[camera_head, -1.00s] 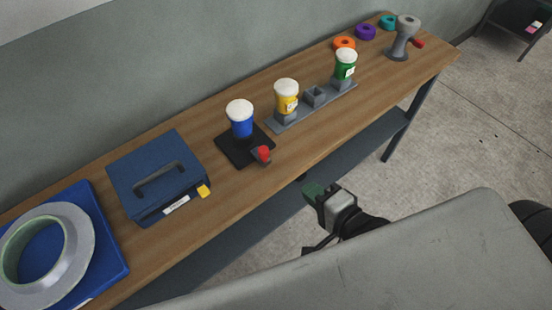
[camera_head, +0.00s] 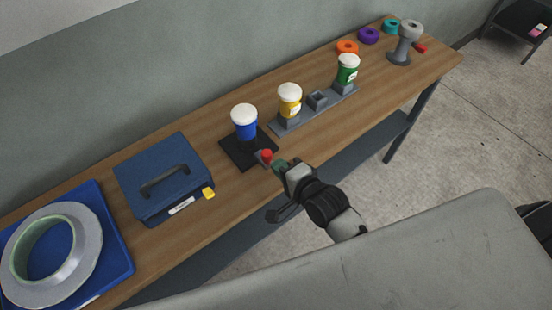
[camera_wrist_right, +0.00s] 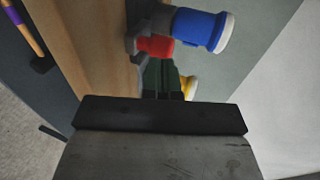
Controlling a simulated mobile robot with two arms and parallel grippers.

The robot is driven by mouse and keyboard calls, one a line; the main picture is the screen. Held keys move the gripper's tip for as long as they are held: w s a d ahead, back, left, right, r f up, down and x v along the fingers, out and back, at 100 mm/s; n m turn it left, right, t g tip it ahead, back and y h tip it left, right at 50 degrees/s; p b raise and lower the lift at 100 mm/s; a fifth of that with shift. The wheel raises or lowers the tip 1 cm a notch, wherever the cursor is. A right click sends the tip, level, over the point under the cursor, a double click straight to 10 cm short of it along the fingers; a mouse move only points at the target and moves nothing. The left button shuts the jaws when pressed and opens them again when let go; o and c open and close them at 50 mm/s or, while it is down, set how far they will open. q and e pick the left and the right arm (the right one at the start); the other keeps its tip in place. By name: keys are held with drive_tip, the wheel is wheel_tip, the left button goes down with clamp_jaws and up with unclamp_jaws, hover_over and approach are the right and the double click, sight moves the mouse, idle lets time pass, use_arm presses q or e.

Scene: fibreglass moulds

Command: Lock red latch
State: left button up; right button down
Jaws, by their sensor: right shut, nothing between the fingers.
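The red latch (camera_head: 267,155) sits at the front corner of a black base plate (camera_head: 237,154), below a blue cup with a white lid (camera_head: 245,122). In the right wrist view the red latch (camera_wrist_right: 156,46) shows just past the fingertips, close to the blue cup (camera_wrist_right: 200,31). My right gripper (camera_head: 278,166) is at the table's front edge, right beside the latch, with its green fingertips pointing at it. Its fingers (camera_wrist_right: 160,78) are shut and empty. I cannot tell whether they touch the latch. My left gripper is out of view.
A yellow cup (camera_head: 289,99) and a green cup (camera_head: 347,70) stand on a grey rack (camera_head: 326,110) to the right. A blue case (camera_head: 160,170) with a yellow latch (camera_head: 209,193) lies to the left. The wall runs behind the wooden table (camera_head: 215,220).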

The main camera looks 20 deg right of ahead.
sight(267, 154)
drive_tip(key=shift+w+a, duration=0.35)
drive_tip(key=shift+w, duration=0.55)
drive_tip(key=shift+w+a+r+p, duration=0.1)
drive_tip(key=shift+w+a+p, duration=0.15)
drive_tip(key=shift+w, duration=0.35)
drive_tip(key=shift+w+a+p, duration=0.1)
drive_tip(key=shift+w+a, duration=0.1)
drive_tip(key=shift+w, duration=0.4)
drive_tip(key=shift+s, duration=0.15)
